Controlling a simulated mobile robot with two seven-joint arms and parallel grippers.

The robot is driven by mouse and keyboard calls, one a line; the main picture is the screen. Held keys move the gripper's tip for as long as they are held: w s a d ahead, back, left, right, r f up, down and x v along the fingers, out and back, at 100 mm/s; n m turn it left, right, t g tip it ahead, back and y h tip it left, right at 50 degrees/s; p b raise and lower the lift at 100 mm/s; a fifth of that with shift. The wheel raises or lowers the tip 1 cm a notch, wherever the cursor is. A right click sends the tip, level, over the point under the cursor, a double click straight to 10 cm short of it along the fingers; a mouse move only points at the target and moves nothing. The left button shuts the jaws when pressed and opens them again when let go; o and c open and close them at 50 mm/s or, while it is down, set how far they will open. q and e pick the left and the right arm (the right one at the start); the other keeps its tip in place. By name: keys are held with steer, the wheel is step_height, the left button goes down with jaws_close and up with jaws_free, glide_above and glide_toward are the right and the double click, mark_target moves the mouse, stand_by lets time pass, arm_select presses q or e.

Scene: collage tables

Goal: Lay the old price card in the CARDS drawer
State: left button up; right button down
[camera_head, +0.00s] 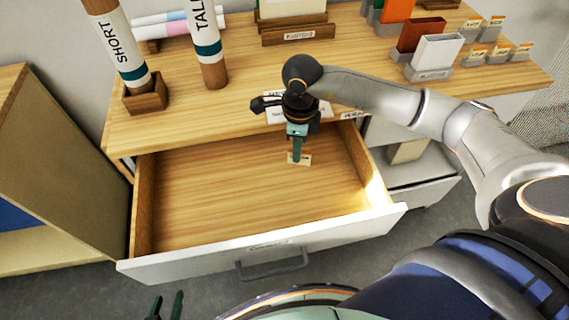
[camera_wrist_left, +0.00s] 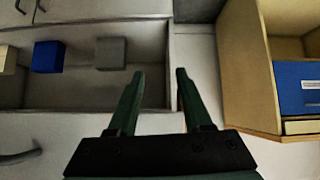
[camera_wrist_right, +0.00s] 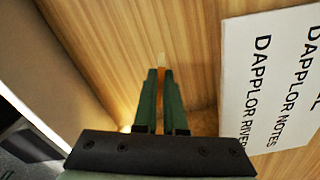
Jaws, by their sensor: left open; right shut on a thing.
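The wooden drawer (camera_head: 230,200) is pulled open below the table; the small label on its white front is too blurred to read with certainty. My right gripper (camera_head: 297,150) points down into the drawer near its back right. It is shut on a small cream-and-orange price card (camera_head: 304,159). The card's thin edge also shows between the fingertips in the right wrist view (camera_wrist_right: 161,62). I cannot tell whether the card touches the drawer floor. My left gripper (camera_head: 165,306) is open and empty, low in front of the drawer; its spread fingers show in the left wrist view (camera_wrist_left: 160,76).
A white sign (camera_wrist_right: 268,85) lies at the table edge by my right gripper. Tubes marked SHORT (camera_head: 117,45) and TALL (camera_head: 207,45) stand at the left. Small price cards in grey holders (camera_head: 497,52) stand at the back right. The drawer floor is otherwise clear.

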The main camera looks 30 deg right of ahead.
steer(key=a+f, duration=0.2)
steer(key=shift+w+a+f, duration=0.1)
steer(key=shift+w+f, duration=0.2)
steer(key=shift+f, duration=0.1)
steer(key=shift+w+a+f, duration=0.1)
steer(key=shift+a+f, duration=0.05)
steer(key=shift+f, duration=1.6)
steer(key=shift+f, duration=0.15)
steer(key=c, duration=1)
jaws_free()
step_height(320, 180, up, 12)
steer(key=shift+r, duration=0.2)
